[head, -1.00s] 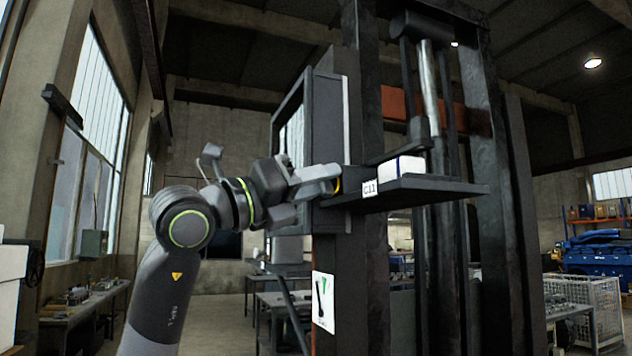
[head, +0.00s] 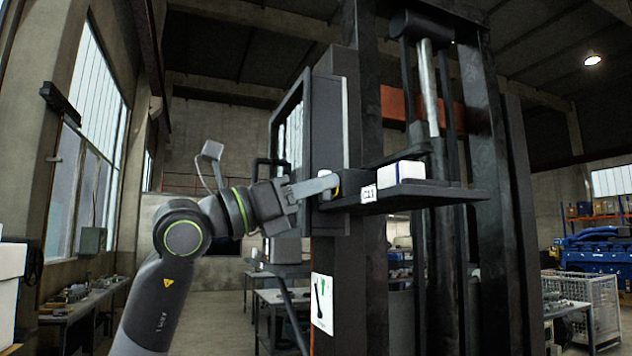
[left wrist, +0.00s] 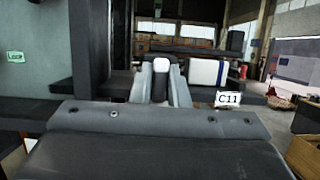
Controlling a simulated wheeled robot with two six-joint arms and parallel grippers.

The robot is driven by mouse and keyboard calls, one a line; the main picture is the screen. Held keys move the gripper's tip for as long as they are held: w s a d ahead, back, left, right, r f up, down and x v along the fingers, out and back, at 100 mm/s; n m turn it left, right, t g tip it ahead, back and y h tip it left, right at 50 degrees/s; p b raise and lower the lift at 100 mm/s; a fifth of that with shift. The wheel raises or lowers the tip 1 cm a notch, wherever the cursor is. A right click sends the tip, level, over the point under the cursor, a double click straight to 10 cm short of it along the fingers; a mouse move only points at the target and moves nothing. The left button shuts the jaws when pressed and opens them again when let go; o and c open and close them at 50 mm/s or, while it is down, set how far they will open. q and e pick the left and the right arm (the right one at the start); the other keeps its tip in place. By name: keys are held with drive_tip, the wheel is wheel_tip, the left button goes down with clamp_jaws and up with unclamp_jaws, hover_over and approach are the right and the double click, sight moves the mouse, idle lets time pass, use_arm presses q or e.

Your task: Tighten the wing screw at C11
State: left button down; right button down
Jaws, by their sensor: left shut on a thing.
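The C11 label (head: 368,194) is on the near end of a dark shelf on the tall press-like frame. It also shows in the left wrist view (left wrist: 228,99). My left gripper (head: 328,186) reaches in from the left, its fingers at a dark block beside the label. In the left wrist view the fingers (left wrist: 160,88) close on a small dark piece with a pale top, seemingly the wing screw (left wrist: 161,68). The screw's wings and thread are mostly hidden. My right gripper is out of view.
A white box with a blue stripe (head: 402,172) sits on the shelf (head: 425,190) just past the label. A dark cabinet (head: 325,120) stands above and behind the gripper. Workbenches and a wire crate (head: 582,305) are farther back.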

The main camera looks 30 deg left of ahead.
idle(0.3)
use_arm(q)
drive_tip(key=shift+m+g+h+p, duration=0.5)
drive_tip(key=shift+m+g+p, duration=0.1)
drive_tip(key=shift+m, duration=1.15)
drive_tip(key=shift+m+g+h+p, duration=0.5)
drive_tip(key=shift+m+g+p, duration=0.1)
drive_tip(key=shift+m, duration=1.15)
drive_tip(key=m+g+p, duration=0.1)
drive_tip(key=m, duration=0.2)
drive_tip(key=m+g+p, duration=0.1)
drive_tip(key=m, duration=0.2)
drive_tip(key=shift+g+h, duration=0.3)
